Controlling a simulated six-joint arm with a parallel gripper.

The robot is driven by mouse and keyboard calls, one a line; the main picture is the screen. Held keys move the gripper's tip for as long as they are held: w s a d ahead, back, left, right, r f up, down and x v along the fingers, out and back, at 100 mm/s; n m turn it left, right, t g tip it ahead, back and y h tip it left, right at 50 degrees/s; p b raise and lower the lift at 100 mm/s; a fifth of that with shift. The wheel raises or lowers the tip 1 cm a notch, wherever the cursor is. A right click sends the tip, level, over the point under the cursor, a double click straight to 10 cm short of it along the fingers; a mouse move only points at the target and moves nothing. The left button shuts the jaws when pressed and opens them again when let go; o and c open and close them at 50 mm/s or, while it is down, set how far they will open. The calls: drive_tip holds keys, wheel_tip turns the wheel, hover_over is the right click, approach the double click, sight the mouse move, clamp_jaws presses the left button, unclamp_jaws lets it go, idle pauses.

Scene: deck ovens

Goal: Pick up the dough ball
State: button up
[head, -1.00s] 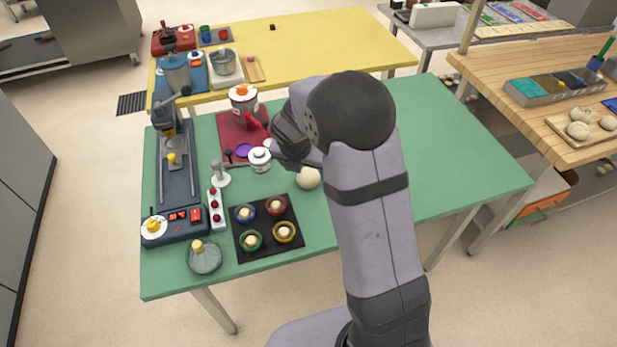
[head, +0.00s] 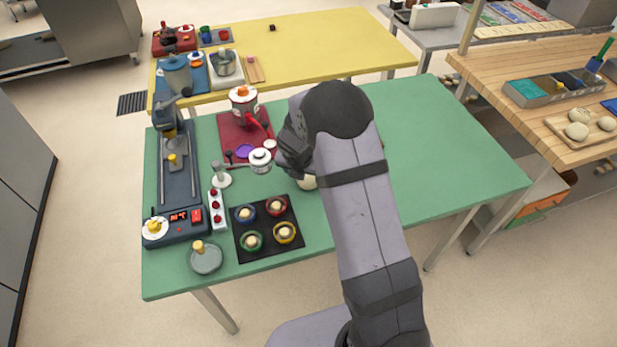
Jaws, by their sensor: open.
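A pale dough ball (head: 306,183) lies on the green table (head: 440,150), just right of the middle. My arm covers part of it. My gripper (head: 292,150) is above and slightly behind the ball in the picture, dark and partly hidden by my own wrist. It is open, and I see nothing held in it. I cannot tell how far its fingers are from the ball.
A black mat (head: 268,228) with several coloured rings stands in front left of the ball. A small white-topped stand (head: 260,158) is close left of my gripper. A red mat (head: 233,128) with a pot (head: 243,101) lies behind. The table's right side is clear.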

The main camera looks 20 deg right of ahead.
drive_tip(key=shift+w+d+f, duration=0.1)
drive_tip(key=shift+w+f, duration=0.05)
drive_tip(key=shift+f, duration=0.3)
drive_tip(key=c, duration=1.1)
drive_tip(key=shift+r, duration=0.1)
wheel_tip(320, 180, up, 10)
drive_tip(key=shift+f, duration=0.1)
drive_tip(key=shift+d, duration=0.1)
